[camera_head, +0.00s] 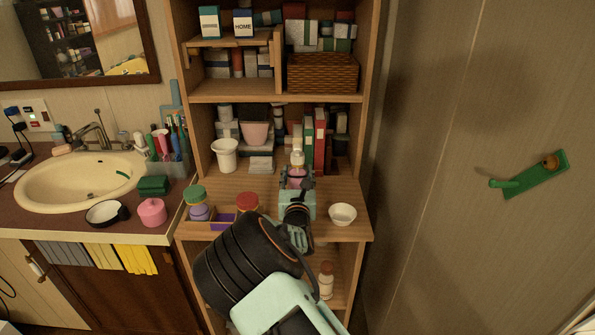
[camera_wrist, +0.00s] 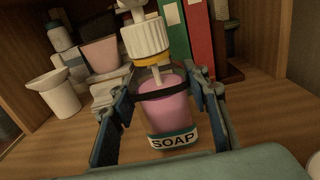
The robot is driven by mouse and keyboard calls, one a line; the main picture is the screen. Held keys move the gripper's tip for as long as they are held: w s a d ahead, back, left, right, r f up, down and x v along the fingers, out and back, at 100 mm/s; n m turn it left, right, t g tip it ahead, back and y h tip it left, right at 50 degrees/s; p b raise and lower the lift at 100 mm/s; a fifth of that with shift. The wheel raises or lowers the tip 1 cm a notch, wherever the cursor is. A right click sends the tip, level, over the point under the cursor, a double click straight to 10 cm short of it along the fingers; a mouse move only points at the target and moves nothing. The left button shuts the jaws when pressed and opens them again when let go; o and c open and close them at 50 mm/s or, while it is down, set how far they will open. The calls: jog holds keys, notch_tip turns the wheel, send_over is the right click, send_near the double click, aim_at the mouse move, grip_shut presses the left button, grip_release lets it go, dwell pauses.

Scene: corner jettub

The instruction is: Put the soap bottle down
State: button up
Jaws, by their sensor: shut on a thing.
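The soap bottle (camera_wrist: 165,112) is pink with a white ribbed pump top and a label reading SOAP. My gripper (camera_wrist: 163,100) is shut on it, with a finger on each side of the bottle in the wrist view. In the head view the soap bottle (camera_head: 297,162) shows just beyond my gripper (camera_head: 297,180), over the wooden shelf (camera_head: 335,188). The bottle looks roughly upright, slightly tilted in the wrist view. I cannot tell whether its base touches the shelf, since my gripper hides part of it.
A white bowl (camera_head: 342,214) stands right of my gripper. Jars with green (camera_head: 195,195) and red (camera_head: 248,202) lids stand to the left. A white cup (camera_head: 224,154), a pink pot (camera_head: 255,133) and red and green binders (camera_head: 319,140) stand behind. Bare shelf shows at the right.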

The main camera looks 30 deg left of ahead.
jog(key=o, duration=1.4)
jog(key=shift+f, duration=0.15)
jog(key=shift+c, duration=0.2)
jog(key=shift+s, duration=0.15)
jog(key=shift+s+d+r, duration=0.2)
jog(key=shift+s, duration=0.1)
jog(key=p+v, duration=0.1)
jog(key=v, duration=1)
jog(key=shift+s, duration=0.1)
